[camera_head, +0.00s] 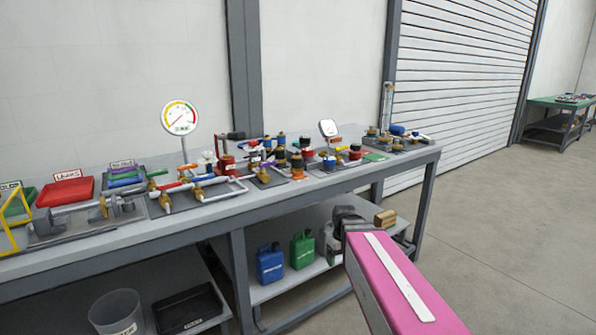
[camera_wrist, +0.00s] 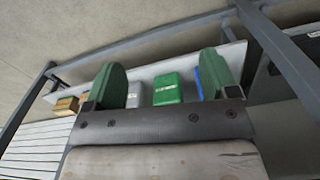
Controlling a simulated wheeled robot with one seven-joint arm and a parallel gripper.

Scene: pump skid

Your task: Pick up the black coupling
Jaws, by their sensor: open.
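The bench (camera_head: 130,236) carries several small pump and pipe parts. Some among them are black, but they are too small for me to tell which one is the black coupling. My gripper (camera_wrist: 161,80) shows two green fingers, spread apart with nothing between them. In the head view my gripper (camera_head: 345,215) is at the far end of my pink arm, in front of the bench near its right end and around the level below the bench top. It is partly hidden by the arm.
On the lower shelf (camera_head: 272,292) stand a blue jug (camera_head: 270,263), a green jug (camera_head: 302,249) and a wooden block (camera_head: 385,218). A dial gauge (camera_head: 180,117) and a clear tube (camera_head: 387,105) rise above the bench. Open floor (camera_head: 510,220) lies to the right.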

